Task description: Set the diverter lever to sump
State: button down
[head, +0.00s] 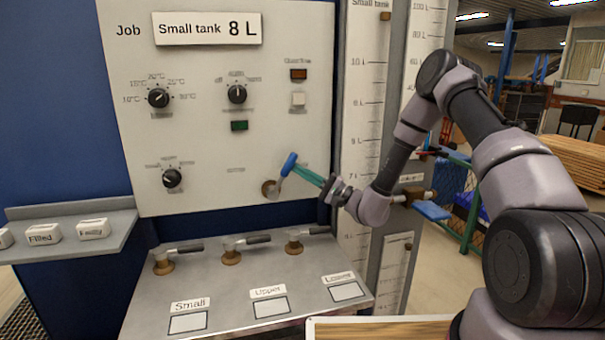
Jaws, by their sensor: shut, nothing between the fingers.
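The diverter lever has a blue handle (289,164) and a round brownish pivot (270,188) low on the right of the white panel. The handle tilts up and to the right from the pivot. Small labels sit to its left and right; they are too blurred to read. My gripper (298,169) has teal fingers and reaches in from the right. It is shut and empty, with its tips at the right side of the blue handle. I cannot tell whether they touch it.
The white panel (200,100) carries several black knobs, including one knob (172,178) at lower left. Below, a grey bench (220,285) holds three valve levers and the Small, Upper and Lower labels. Tall gauge scales (368,80) stand right of the panel, behind my arm. A shelf (70,245) with tags is left.

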jog(key=shift+a+r+n, duration=0.2)
jog(key=shift+r+n, duration=0.05)
jog(key=shift+n, duration=0.05)
notch_tip(320, 180, up, 4)
jog(key=n+g+h, duration=0.3)
jog(key=n+h, duration=0.2)
send_over(281, 177)
jog(key=shift+f, duration=0.15)
jog(key=a+h, duration=0.2)
jog(key=shift+s+a+n+h, duration=0.3)
jog(key=shift+s+n+h, duration=0.05)
jog(key=shift+n+h, duration=0.05)
jog(key=shift+s+a, duration=0.15)
jog(key=shift+a, duration=0.5)
jog(key=shift+s+a, duration=0.1)
